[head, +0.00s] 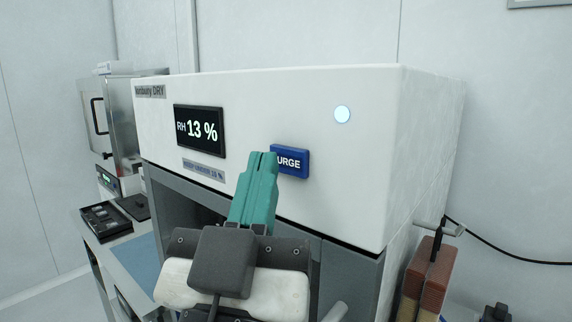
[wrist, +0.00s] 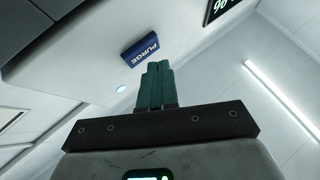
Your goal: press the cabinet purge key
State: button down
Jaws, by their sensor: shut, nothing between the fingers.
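The purge key (head: 292,163) is a blue rectangular button with white lettering on the white front of the dry cabinet (head: 290,95). It also shows in the wrist view (wrist: 141,48), just beyond my fingertips. My gripper (head: 263,156), with green fingers, is shut and empty. In the head view its fingertips overlap the left edge of the key and hide the first letter. I cannot tell whether the tips touch the key. A round pale light (head: 342,114) glows to the upper right of the key.
A dark display (head: 199,131) reading RH 13 % is left of the key, with a grey label (head: 204,169) below it. A steel oven-like unit (head: 110,115) stands at the left. Brown-red slabs (head: 427,275) stand at the lower right.

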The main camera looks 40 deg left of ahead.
jog(key=s+b, duration=0.1)
jog(key=s, duration=0.4)
jog(key=shift+a+b, duration=0.2)
jog(key=shift+b, duration=0.2)
dwell(0.9)
